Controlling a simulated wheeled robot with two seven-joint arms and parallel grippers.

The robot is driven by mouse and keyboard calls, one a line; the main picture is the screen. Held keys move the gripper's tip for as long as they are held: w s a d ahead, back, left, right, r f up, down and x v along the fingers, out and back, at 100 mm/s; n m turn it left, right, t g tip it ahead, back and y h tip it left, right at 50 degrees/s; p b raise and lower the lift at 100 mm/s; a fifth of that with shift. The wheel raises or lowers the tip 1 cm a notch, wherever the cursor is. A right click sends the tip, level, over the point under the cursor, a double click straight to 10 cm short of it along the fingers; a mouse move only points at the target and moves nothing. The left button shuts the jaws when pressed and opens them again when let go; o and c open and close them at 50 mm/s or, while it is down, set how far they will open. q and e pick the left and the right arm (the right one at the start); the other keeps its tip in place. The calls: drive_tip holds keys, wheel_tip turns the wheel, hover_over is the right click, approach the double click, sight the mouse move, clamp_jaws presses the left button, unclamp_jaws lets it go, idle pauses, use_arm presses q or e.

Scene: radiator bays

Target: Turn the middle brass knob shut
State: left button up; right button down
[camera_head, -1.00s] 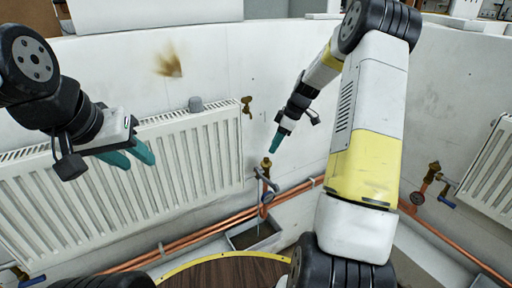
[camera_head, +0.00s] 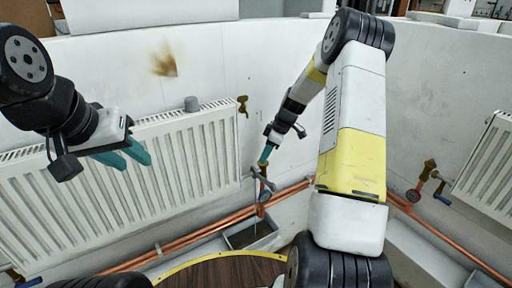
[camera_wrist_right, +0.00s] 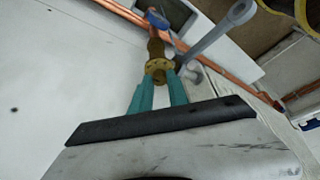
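The middle brass knob (camera_head: 262,168) tops a valve on the pipe beside the radiator's right end. In the right wrist view the round brass knob (camera_wrist_right: 157,67) is at the fingertips. My right gripper (camera_head: 265,157) points down at the knob. Its teal fingers (camera_wrist_right: 160,78) are apart, with the tips close to either side of the knob; I cannot tell whether they touch it. My left gripper (camera_head: 136,160) is open and empty in front of the left radiator (camera_head: 180,165), away from the valve.
A grey lever (camera_head: 262,180) sits just below the knob, also seen in the wrist view (camera_wrist_right: 212,38). Copper pipes (camera_head: 205,232) run along the wall. Another brass valve (camera_head: 430,166) is at the right radiator (camera_head: 490,170). A brass fitting (camera_head: 243,103) is at the left radiator's upper corner.

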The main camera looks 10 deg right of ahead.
drive_tip(key=shift+m, duration=0.3)
drive_tip(key=m, duration=0.1)
drive_tip(key=m+t, duration=0.1)
drive_tip(key=m, duration=0.1)
drive_tip(key=shift+s+a+m+t+h, duration=0.1)
drive_tip(key=shift+a+m+t+h, duration=0.05)
drive_tip(key=shift+m+t+h, duration=0.2)
drive_tip(key=m+h, duration=0.1)
drive_tip(key=m, duration=0.1)
drive_tip(key=m+t, duration=0.1)
drive_tip(key=m, duration=0.1)
drive_tip(key=shift+s+a+m+h, duration=0.1)
drive_tip(key=shift+a+m+h, duration=0.15)
drive_tip(key=shift+h, duration=0.1)
drive_tip(key=m+h, duration=0.1)
drive_tip(key=m, duration=0.3)
drive_tip(key=shift+a+h, duration=0.15)
drive_tip(key=shift+h, duration=0.25)
drive_tip(key=m, duration=0.2)
drive_tip(key=m+h, duration=0.1)
drive_tip(key=m, duration=0.2)
drive_tip(key=shift+h, duration=0.3)
drive_tip(key=c, duration=1.3)
unclamp_jaws()
drive_tip(key=shift+g, duration=0.25)
